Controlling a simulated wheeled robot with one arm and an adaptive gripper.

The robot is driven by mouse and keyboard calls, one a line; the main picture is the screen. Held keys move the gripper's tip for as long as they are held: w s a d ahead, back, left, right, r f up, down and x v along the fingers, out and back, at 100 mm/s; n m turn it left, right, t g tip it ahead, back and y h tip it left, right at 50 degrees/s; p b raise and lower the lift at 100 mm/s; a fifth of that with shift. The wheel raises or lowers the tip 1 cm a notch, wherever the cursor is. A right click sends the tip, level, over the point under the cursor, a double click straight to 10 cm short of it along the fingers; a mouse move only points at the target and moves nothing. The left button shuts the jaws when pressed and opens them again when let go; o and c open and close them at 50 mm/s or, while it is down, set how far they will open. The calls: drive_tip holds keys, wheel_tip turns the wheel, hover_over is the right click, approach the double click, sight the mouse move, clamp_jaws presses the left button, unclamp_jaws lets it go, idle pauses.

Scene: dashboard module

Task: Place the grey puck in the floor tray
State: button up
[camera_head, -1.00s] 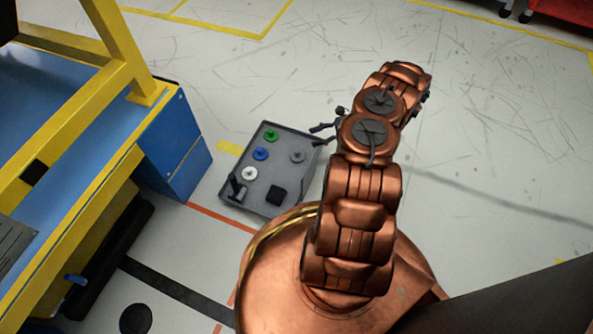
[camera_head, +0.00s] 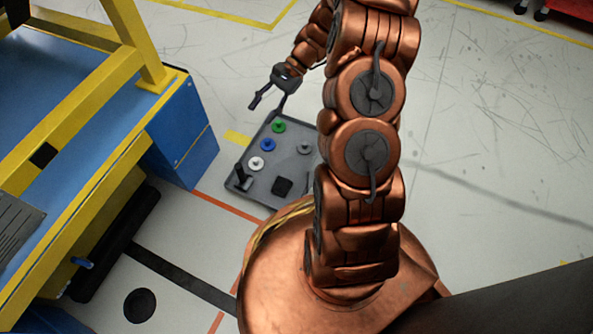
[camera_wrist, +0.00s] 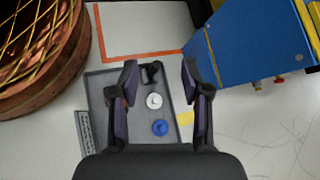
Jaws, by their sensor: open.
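The grey floor tray (camera_head: 262,185) lies on the floor left of my base. The grey puck (camera_head: 304,147) sits in its right part, apart from my gripper. My gripper (camera_head: 267,108) is open and empty, above the tray's far edge and nearest the green puck in the picture. In the wrist view my gripper's fingers (camera_wrist: 159,72) are spread over the tray (camera_wrist: 100,86). The white puck (camera_wrist: 154,101) and blue puck (camera_wrist: 160,127) show between them. The grey puck is not visible in the wrist view.
The tray also holds a green puck (camera_head: 278,126), a black square block (camera_head: 283,186) and a black upright piece (camera_head: 240,176). A blue and yellow workbench (camera_head: 184,140) stands close on the left. The floor beyond the tray and to the right is open.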

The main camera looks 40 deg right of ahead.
drive_tip(key=s+a+r+n+g+h, duration=0.1)
drive_tip(key=s+a+r+n+h, duration=0.4)
drive_tip(key=s, duration=0.4)
drive_tip(key=s+a+r+n+g+h, duration=0.2)
drive_tip(key=s+a+r+n, duration=0.2)
drive_tip(key=s+a+r, duration=0.4)
drive_tip(key=s+d+n+t+h, duration=0.1)
drive_tip(key=s+d+n+h, duration=0.2)
drive_tip(key=s, duration=0.7)
drive_tip(key=shift+d+n+h, duration=0.4)
drive_tip(key=shift+d, duration=0.45)
drive_tip(key=shift+r, duration=0.15)
